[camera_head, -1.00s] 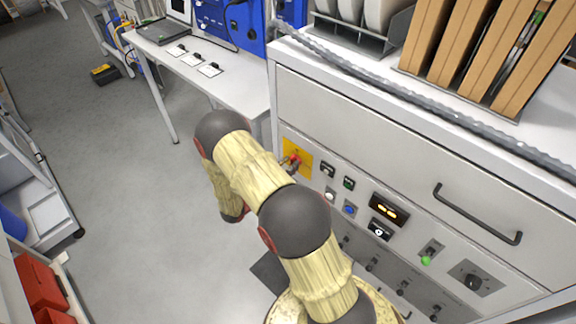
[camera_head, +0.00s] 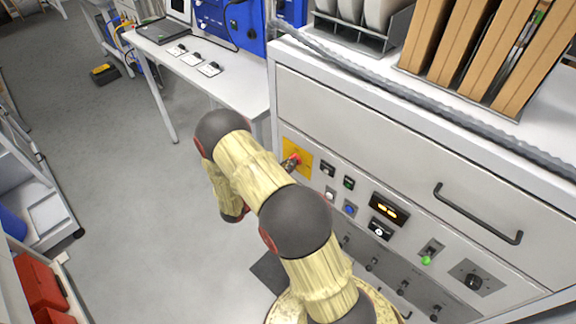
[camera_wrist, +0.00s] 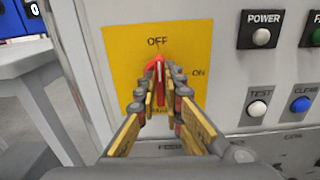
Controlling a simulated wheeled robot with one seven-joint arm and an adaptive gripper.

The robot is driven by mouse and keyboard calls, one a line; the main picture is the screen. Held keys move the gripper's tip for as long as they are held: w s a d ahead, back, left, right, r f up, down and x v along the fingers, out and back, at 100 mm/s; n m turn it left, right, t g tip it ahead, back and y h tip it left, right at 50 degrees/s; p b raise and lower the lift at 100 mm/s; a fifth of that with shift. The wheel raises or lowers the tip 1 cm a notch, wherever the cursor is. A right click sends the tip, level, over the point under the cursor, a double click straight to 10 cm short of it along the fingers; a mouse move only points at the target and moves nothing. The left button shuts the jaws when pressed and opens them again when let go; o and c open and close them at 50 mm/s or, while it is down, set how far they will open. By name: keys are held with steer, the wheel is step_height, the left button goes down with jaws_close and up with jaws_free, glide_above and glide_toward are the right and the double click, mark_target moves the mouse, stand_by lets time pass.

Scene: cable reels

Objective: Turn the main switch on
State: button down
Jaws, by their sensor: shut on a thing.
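The main switch is a red handle (camera_wrist: 158,72) on a yellow plate (camera_wrist: 190,40) on the cabinet front. The plate reads OFF at the top and ON at the right. The handle is upright, its tip close under OFF.
A POWER button (camera_wrist: 264,22), a white TEST button (camera_wrist: 258,108) and a blue button (camera_wrist: 301,104) sit right of the plate. A drawer handle (camera_head: 478,213) sticks out further right. A white table (camera_head: 215,85) stands left of the cabinet; the floor (camera_head: 100,180) beside my arm is clear.

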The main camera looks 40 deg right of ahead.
steer(key=shift+f, duration=0.1)
steer(key=m+b, duration=0.5)
steer(key=b, duration=0.1)
steer(key=m+b, duration=0.6)
steer(key=b, duration=0.1)
steer(key=m+b, duration=0.6)
steer(key=shift+s+f, duration=0.35)
steer(key=shift+f, duration=0.05)
steer(key=shift+m+b, duration=0.4)
steer(key=c, duration=1.9)
jaws_free()
steer(key=shift+r, duration=0.1)
